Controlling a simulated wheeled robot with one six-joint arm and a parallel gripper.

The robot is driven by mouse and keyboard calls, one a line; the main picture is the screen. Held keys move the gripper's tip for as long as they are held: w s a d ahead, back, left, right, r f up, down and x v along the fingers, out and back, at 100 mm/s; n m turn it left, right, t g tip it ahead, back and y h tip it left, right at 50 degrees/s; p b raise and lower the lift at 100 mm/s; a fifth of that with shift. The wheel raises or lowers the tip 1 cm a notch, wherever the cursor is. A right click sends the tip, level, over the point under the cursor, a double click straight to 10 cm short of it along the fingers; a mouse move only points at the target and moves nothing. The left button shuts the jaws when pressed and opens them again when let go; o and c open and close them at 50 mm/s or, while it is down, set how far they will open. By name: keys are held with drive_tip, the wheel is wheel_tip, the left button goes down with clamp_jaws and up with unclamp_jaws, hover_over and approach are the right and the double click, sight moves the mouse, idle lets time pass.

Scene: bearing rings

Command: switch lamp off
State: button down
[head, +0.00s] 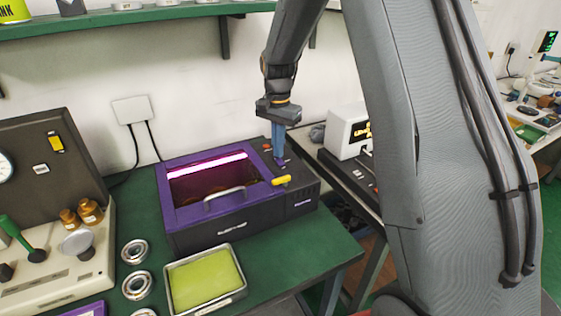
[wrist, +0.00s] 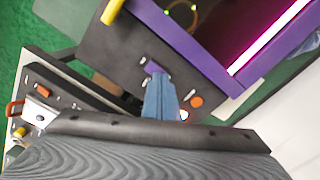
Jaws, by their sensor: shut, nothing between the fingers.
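A dark box with a purple-framed lid (head: 167,200) stands on the green bench. Behind its window a pink-white lamp tube (head: 208,164) glows; the bright tube also shows in the wrist view (wrist: 270,38). My gripper (head: 280,160) is shut and empty, pointing down over the control panel at the box's right side. In the wrist view its closed fingertips (wrist: 157,78) are at a small purple switch (wrist: 152,67); I cannot tell whether they touch it. An orange button (wrist: 196,101) and a small lit spot (wrist: 184,115) are beside the fingers.
A yellow handle (head: 282,181) sticks up close to my gripper. A lid handle (head: 224,200) spans the front. A tray with a yellow-green pad (head: 205,281) and bearing rings (head: 135,252) lie in front. A shelf (head: 130,18) hangs above.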

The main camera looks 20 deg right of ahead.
drive_tip(key=shift+f, duration=0.65)
idle(0.3)
wheel_tip(320, 180, up, 7)
drive_tip(key=p, duration=0.4)
idle(0.5)
drive_tip(key=s+f+n+b, duration=0.1)
drive_tip(key=s+n, duration=0.2)
drive_tip(key=s, duration=0.6)
drive_tip(key=s+f+n+t+b, duration=0.1)
drive_tip(key=s+n, duration=0.2)
drive_tip(key=s, duration=0.6)
drive_tip(key=s+f+n+b, duration=0.1)
drive_tip(key=s+n, duration=0.2)
drive_tip(key=s, duration=0.6)
drive_tip(key=shift+f+n, duration=0.3)
drive_tip(key=shift+n, duration=0.1)
